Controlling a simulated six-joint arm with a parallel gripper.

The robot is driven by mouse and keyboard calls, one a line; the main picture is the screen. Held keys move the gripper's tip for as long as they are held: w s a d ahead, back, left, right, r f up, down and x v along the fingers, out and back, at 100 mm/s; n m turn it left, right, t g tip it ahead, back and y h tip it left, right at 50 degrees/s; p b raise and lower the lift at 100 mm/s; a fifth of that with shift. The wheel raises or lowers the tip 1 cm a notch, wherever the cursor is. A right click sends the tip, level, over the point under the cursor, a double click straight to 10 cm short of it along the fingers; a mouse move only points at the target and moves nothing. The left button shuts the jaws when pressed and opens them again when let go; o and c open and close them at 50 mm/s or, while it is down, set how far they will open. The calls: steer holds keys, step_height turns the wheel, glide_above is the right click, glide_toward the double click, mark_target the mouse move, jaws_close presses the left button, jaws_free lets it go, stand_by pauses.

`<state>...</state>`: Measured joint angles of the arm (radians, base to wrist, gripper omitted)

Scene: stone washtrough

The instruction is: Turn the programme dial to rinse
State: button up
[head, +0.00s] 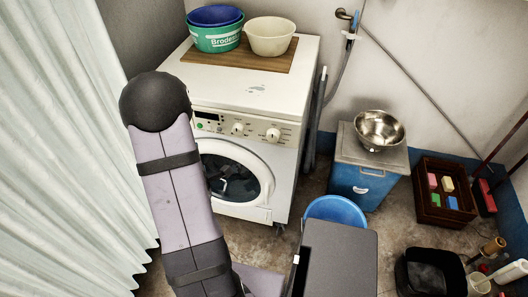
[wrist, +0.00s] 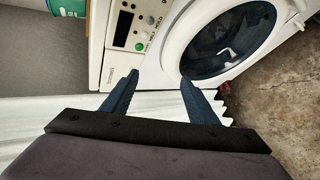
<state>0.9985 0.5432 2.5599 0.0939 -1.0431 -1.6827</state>
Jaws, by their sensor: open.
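The white washing machine (head: 250,95) stands against the back wall. Its front panel carries two pale round dials, a smaller left one (head: 237,128) and a larger right one (head: 273,135). Neither dial's setting can be read, and I cannot tell from labels which is the programme dial. My gripper (wrist: 160,77) is open and empty in the wrist view, its two dark blue fingers pointing at the machine's front below the panel. The panel's dark display (wrist: 123,28) and green button (wrist: 139,46) show ahead of it. In the head view my arm hides the gripper.
The round door (head: 235,178) is closed, with dark laundry behind its glass. A board (head: 215,67) with basins lies on top of the machine. A pale curtain (head: 60,150) hangs at left. A blue cabinet (head: 362,178) bearing a steel bowl (head: 380,128) stands at right.

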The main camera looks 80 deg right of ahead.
steer(key=s+d+f+n+g+h+b, duration=0.1)
steer(key=s+d+f+g+h+b, duration=0.15)
steer(key=s+d, duration=0.45)
steer(key=n+g+h+b, duration=0.2)
steer(key=g+h+b, duration=0.1)
steer(key=h, duration=0.2)
glide_toward(273, 139)
steer(key=shift+y, duration=0.25)
steer(key=shift+w+d+r+p, duration=0.1)
steer(key=shift+d+r+p, duration=0.1)
steer(key=shift+d, duration=1.8)
steer(key=shift+w+d+r+p, duration=0.1)
steer(key=shift+d+r+p, duration=0.05)
steer(key=shift+d, duration=1.85)
steer(key=c, duration=1)
steer(key=shift+c, duration=0.2)
